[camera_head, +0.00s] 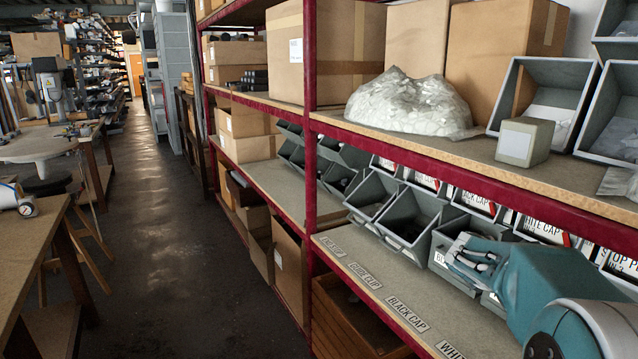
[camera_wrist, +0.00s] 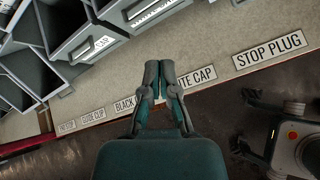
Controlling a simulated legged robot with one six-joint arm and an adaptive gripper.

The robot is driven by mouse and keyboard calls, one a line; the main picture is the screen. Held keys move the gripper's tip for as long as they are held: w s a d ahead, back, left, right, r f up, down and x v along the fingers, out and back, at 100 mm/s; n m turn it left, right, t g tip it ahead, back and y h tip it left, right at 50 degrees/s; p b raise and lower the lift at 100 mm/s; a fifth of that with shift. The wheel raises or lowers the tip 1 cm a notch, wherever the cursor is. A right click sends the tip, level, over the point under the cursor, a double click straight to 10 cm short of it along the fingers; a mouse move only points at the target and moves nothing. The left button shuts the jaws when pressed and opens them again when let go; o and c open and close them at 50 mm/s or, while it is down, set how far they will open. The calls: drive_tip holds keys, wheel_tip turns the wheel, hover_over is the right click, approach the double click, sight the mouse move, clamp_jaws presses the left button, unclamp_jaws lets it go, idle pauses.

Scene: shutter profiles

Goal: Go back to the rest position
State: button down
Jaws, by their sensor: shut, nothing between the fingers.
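My gripper (camera_head: 470,255) is in front of the grey bins on the middle shelf, at the right of the head view, with my teal arm reaching in from the lower right. In the wrist view my gripper (camera_wrist: 165,80) has its fingers together with nothing between them. It hangs over the shelf's front strip, covering part of the black cap and white cap labels. The stop plug label (camera_wrist: 268,49) lies to its right.
A red-edged shelf (camera_head: 420,150) above my arm carries cardboard boxes (camera_head: 420,45), a plastic bag of white parts (camera_head: 410,100) and grey bins (camera_head: 545,90). A red post (camera_head: 310,130) stands to the left. The aisle floor (camera_head: 170,250) is clear; a workbench (camera_head: 35,245) stands at far left.

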drive_tip(key=s+a+m+y, duration=0.9)
drive_tip(key=s+a+m, duration=0.9)
drive_tip(key=s+a, duration=0.6)
drive_tip(key=s, duration=0.3)
drive_tip(key=shift+s+a+t, duration=0.2)
drive_tip(key=shift+s+t, duration=0.05)
drive_tip(key=shift+t, duration=0.05)
